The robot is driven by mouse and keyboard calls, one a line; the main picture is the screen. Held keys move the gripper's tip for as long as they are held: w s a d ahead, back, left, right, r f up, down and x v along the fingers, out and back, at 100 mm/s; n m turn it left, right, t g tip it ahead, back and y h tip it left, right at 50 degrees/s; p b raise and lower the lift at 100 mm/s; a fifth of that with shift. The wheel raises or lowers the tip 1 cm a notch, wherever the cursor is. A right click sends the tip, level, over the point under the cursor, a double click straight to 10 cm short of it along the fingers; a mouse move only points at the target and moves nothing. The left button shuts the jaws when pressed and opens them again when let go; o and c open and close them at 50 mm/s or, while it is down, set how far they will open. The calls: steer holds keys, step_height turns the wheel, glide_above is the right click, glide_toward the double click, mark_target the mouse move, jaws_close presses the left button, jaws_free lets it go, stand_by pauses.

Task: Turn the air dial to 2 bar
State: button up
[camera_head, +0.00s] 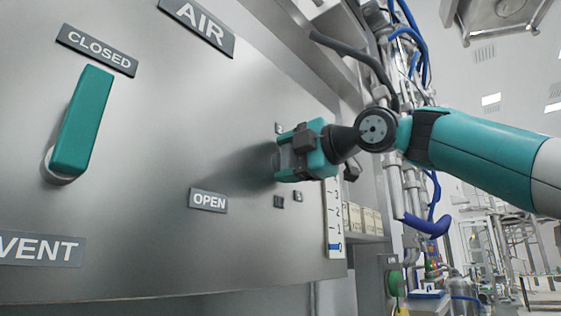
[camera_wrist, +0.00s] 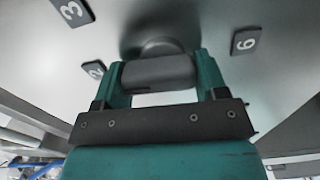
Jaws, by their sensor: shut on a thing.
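The dark air dial (camera_wrist: 158,72) sits on the grey panel in the wrist view, its bar lying across the picture on a round base. My gripper (camera_wrist: 160,82) is shut on the bar, one teal finger at each end. Number plates 3 (camera_wrist: 73,12), 6 (camera_wrist: 245,41) and one that looks like 2 (camera_wrist: 95,69), partly hidden by a finger, surround it. I cannot tell which number the dial points to. In the head view my gripper (camera_head: 288,156) is against the panel and largely hides the dial. A white scale (camera_head: 335,215) has a blue marker near its bottom.
The AIR plate (camera_head: 198,22) is at the panel's top. A teal lever (camera_head: 82,122) stands tilted below the CLOSED plate (camera_head: 97,50), left of the OPEN plate (camera_head: 208,200). The VENT plate (camera_head: 40,249) is lower left. Pipes and blue hoses lie beyond the panel's right edge.

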steer(key=shift+f+n, duration=0.15)
steer(key=shift+n, duration=0.25)
steer(key=o, duration=0.9)
steer(key=shift+d, duration=0.15)
steer(key=shift+o, duration=0.2)
steer(key=shift+s, duration=0.1)
steer(key=b+v, duration=0.4)
steer(key=v, duration=1.3)
steer(key=shift+s+d, duration=0.1)
